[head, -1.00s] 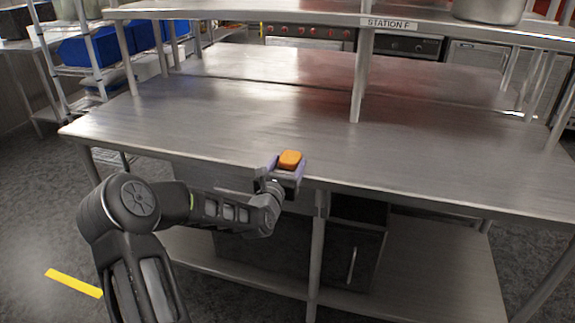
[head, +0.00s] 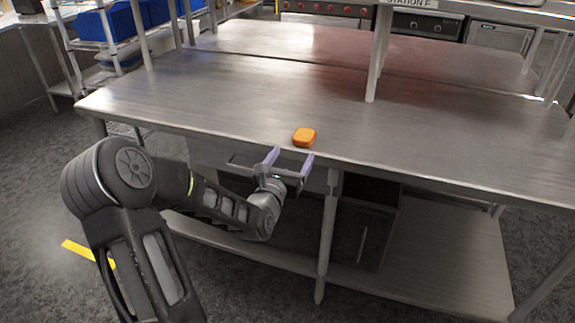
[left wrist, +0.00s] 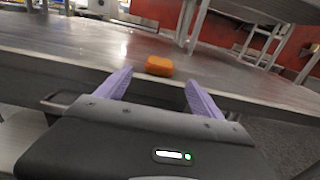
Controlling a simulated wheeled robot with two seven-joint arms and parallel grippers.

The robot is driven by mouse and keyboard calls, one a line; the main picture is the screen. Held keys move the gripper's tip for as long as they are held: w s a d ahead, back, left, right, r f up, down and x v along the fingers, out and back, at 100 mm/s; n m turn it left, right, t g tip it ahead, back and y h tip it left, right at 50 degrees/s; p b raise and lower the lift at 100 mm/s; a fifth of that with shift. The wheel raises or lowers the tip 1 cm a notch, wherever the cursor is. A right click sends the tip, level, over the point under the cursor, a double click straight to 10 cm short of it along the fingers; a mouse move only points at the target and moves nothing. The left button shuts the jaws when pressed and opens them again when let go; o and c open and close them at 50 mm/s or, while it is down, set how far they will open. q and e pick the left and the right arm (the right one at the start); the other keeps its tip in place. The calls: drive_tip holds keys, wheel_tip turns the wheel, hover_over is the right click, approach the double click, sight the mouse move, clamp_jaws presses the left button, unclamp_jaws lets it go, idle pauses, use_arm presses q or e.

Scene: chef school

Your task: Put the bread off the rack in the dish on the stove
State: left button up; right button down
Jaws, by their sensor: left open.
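An orange-brown block, which looks like the bread (head: 304,137), lies on the steel table (head: 240,95) close to its front edge. It also shows in the left wrist view (left wrist: 159,66), ahead of the fingers. My left gripper (head: 292,160) is open and empty, its purple fingers pointing at the bread from just in front of the table edge. The fingertips (left wrist: 158,78) are apart from each other, with the bread beyond and between them. No rack under the bread and no dish can be made out. My right gripper is not in view.
The tabletop around the bread is clear. An upright post (head: 379,60) carries an upper shelf at the back. A lower shelf (head: 450,250) and a dark cabinet (head: 362,230) are under the table. Stove knobs (head: 325,8) show at the far back. Blue bins (head: 110,22) sit at left.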

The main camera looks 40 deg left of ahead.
use_arm(q)
drive_tip(key=shift+v, duration=1.85)
drive_tip(key=s+d+f+m+g+h, duration=0.2)
drive_tip(key=d+f+m+g+h, duration=0.5)
drive_tip(key=d+f+m, duration=1.3)
drive_tip(key=s+d+f+m+g+h, duration=0.1)
drive_tip(key=s+d+f+m+g, duration=0.3)
drive_tip(key=s+d+f+m, duration=0.4)
drive_tip(key=s+d+f+m+g+h, duration=0.2)
drive_tip(key=s+d+f+m+g, duration=0.3)
drive_tip(key=s+d+f+m, duration=0.4)
drive_tip(key=s+m, duration=0.1)
drive_tip(key=s, duration=0.5)
drive_tip(key=shift+s+d, duration=0.2)
drive_tip(key=shift+d, duration=0.2)
